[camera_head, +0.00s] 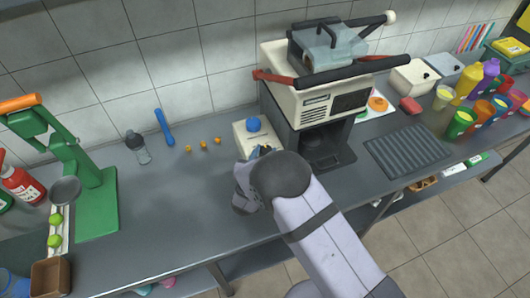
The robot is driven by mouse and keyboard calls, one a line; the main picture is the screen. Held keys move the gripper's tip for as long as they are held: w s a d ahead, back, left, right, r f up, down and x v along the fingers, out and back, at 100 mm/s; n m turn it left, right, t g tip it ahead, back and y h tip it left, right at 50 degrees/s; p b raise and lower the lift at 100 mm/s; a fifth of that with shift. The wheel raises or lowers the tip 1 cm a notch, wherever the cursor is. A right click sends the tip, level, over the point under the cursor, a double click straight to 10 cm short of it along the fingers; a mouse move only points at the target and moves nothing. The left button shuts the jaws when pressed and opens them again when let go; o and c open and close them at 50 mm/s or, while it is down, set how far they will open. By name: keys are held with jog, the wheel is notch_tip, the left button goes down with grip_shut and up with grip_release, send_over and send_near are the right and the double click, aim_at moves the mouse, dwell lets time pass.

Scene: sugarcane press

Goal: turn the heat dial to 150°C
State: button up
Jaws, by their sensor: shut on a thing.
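A small cream box (243,133) with a blue knob (253,124) on top stands on the counter, left of the large press. My gripper (261,151) is at the front face of this box, below the blue knob and apart from it. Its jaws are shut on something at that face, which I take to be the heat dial. My wrist hides the dial, its scale and most of the fingers, so the dial's setting cannot be read.
The large cream and black press (318,100) with red handles stands close on the right. Several small orange pieces (203,144), a blue stick (164,127) and a bottle (137,147) lie or stand left of the box. A green hand press (85,180) is further left. The counter (165,215) front left is clear.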

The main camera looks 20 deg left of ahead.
jog(key=shift+d+y+b, duration=0.1)
jog(key=shift+y+b, duration=0.2)
jog(key=n+y+b, duration=0.1)
jog(key=n+g+y+b, duration=0.2)
jog(key=n+y, duration=0.1)
jog(key=shift+w+d+f, duration=0.2)
jog(key=shift+d, duration=0.15)
jog(key=shift+w+d+r+n+g+y+b, duration=0.1)
jog(key=shift+n+g+y+b, duration=0.9)
jog(key=shift+n+y+b, duration=0.3)
jog(key=shift+r+n+g, duration=0.1)
jog(key=shift+n+g, duration=0.2)
jog(key=shift+n, duration=0.1)
jog(key=o, duration=1)
jog(key=shift+o, duration=0.2)
jog(key=shift+b+v, duration=1.2)
jog(key=shift+v, duration=2.5)
